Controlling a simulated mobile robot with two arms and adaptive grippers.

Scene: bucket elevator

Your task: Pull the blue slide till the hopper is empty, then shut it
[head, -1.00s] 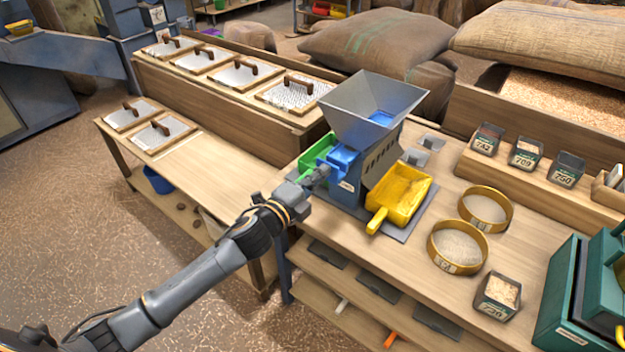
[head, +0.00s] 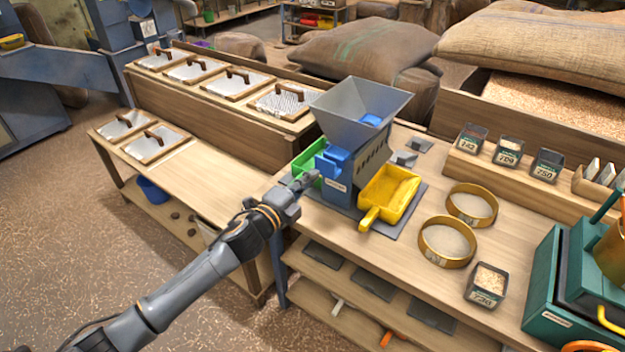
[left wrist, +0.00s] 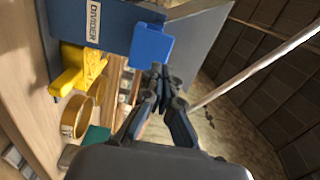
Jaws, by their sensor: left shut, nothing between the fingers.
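The divider (head: 340,190) is a blue box with a grey funnel hopper (head: 352,112) on top. I see no grain in the visible part of the hopper, where a blue patch (head: 371,119) shows; its near inside is hidden. The blue slide (head: 331,158) is on the divider's left side, and its blue end shows in the left wrist view (left wrist: 152,45). My left gripper (head: 312,179) is shut and empty, just in front of the slide. In the left wrist view its fingertips (left wrist: 158,73) are close below the blue end; I cannot tell whether they touch.
A green pan (head: 306,163) is left of the divider, a yellow pan (head: 388,196) right of it. Two round sieves (head: 447,243), a grain jar (head: 486,285) and a teal machine (head: 560,290) stand further right. The lower table (head: 190,180) at left has bare room.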

